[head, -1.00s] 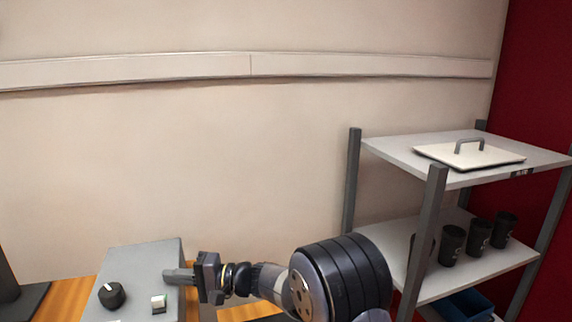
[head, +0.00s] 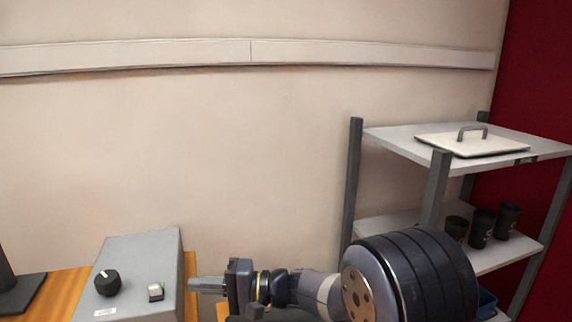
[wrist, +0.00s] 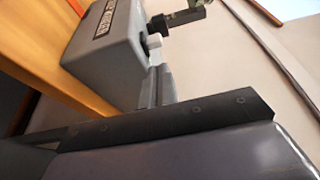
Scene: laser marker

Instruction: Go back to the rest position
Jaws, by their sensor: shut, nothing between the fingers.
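My gripper (head: 207,284) is in the lower middle of the head view, pointing left, with its fingers together and nothing between them. It is just right of a grey control box (head: 150,250) that has a black knob (head: 107,283) and a small white button (head: 155,291). In the wrist view my gripper's fingers (wrist: 156,87) are side by side.
A grey shelf rack (head: 385,134) stands at the right. A white lid-like plate with a handle (head: 473,145) lies on its top shelf, and black cups (head: 482,228) stand below. An orange wooden table (head: 66,296) carries the box. A pale wall (head: 180,150) is behind.

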